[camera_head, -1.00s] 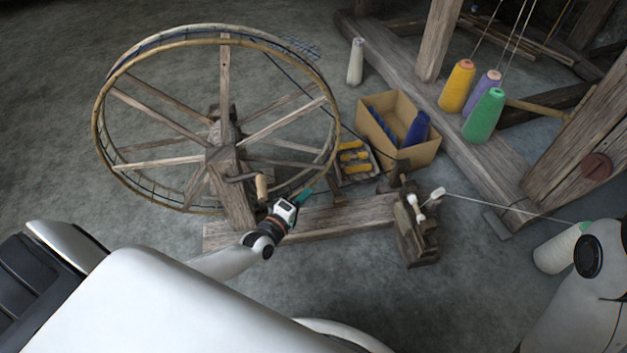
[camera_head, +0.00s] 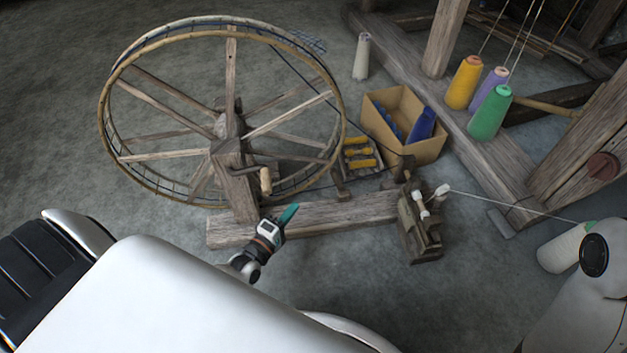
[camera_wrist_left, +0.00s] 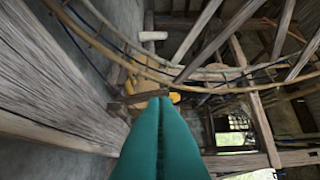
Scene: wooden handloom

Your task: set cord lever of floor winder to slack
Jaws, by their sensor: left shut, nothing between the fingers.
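The floor winder has a large spoked wheel (camera_head: 228,92) on a wooden post (camera_head: 238,185), with a crank and a light wooden handle (camera_head: 266,180). Its base beam (camera_head: 345,212) runs right to a dark spindle block (camera_head: 420,228) holding a white bobbin (camera_head: 421,203). I cannot make out with certainty which part is the cord lever. My left gripper (camera_head: 290,213) is shut and empty, its teal fingertips over the base beam, below and right of the crank handle. In the left wrist view its fingers (camera_wrist_left: 160,125) are pressed together. My right gripper is out of view.
An open cardboard box (camera_head: 388,115) with blue cones and a small tray (camera_head: 345,165) of yellow bobbins stand behind the beam. Yellow, purple and green cones (camera_head: 490,113) stand on the loom timber at right. A thread runs right from the spindle block to a white cone (camera_head: 560,250).

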